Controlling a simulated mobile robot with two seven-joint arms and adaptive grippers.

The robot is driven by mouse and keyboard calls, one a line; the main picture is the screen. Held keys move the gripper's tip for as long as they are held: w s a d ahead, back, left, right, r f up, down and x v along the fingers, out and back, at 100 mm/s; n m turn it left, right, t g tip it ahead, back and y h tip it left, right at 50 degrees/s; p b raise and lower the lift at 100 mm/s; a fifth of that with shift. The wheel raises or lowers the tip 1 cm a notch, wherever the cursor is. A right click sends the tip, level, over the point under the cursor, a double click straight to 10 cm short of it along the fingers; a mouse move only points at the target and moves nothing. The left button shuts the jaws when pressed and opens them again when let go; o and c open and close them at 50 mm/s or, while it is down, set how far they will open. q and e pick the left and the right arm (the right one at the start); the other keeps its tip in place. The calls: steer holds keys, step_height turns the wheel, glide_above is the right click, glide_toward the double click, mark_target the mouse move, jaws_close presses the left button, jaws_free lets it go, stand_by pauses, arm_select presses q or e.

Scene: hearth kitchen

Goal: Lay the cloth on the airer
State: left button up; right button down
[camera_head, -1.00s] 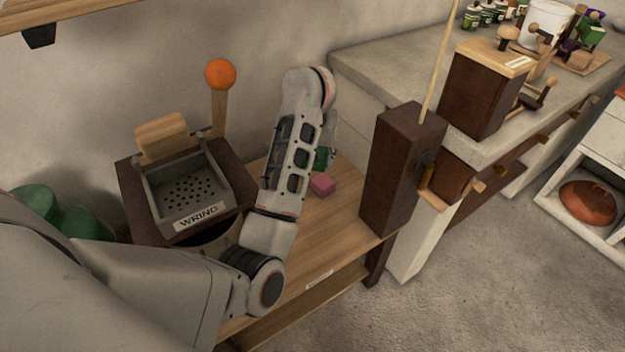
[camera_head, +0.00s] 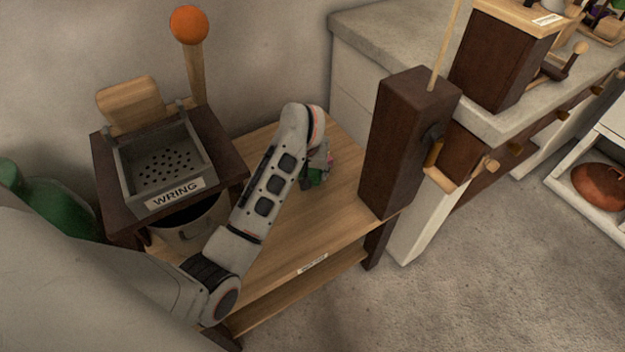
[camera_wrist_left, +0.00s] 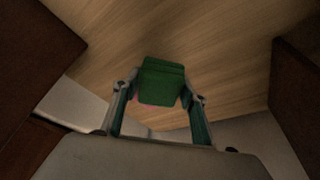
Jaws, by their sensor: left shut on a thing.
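My left gripper (camera_head: 320,165) is low over the wooden bench top, between the wringer and the dark post. It is shut on a green, folded-looking piece, apparently the cloth (camera_head: 316,177). In the left wrist view the green cloth (camera_wrist_left: 162,82) sits between the two fingers (camera_wrist_left: 160,105). A small pink thing (camera_wrist_left: 145,101) shows partly behind it; most of it is hidden, and I cannot tell whether they touch. I cannot make out an airer in these views. My right gripper is not in view.
The wooden bench (camera_head: 290,225) is mostly clear. A grey perforated tray labelled WRING (camera_head: 178,191) stands at its left, with an orange-knobbed lever (camera_head: 189,25). A dark post (camera_head: 405,140) rises close to the right. A stone counter (camera_head: 400,40) stands behind it.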

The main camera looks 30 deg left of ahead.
arm_select(q)
steer(key=f, duration=0.3)
steer(key=f+b, duration=0.1)
steer(key=shift+s+f, duration=0.25)
steer(key=shift+f, duration=0.15)
steer(key=c, duration=0.3)
steer(key=o, duration=1.5)
steer(key=shift+c, duration=0.2)
steer(key=shift+w+r, duration=0.15)
steer(key=shift+r, duration=0.05)
steer(key=shift+r, duration=0.1)
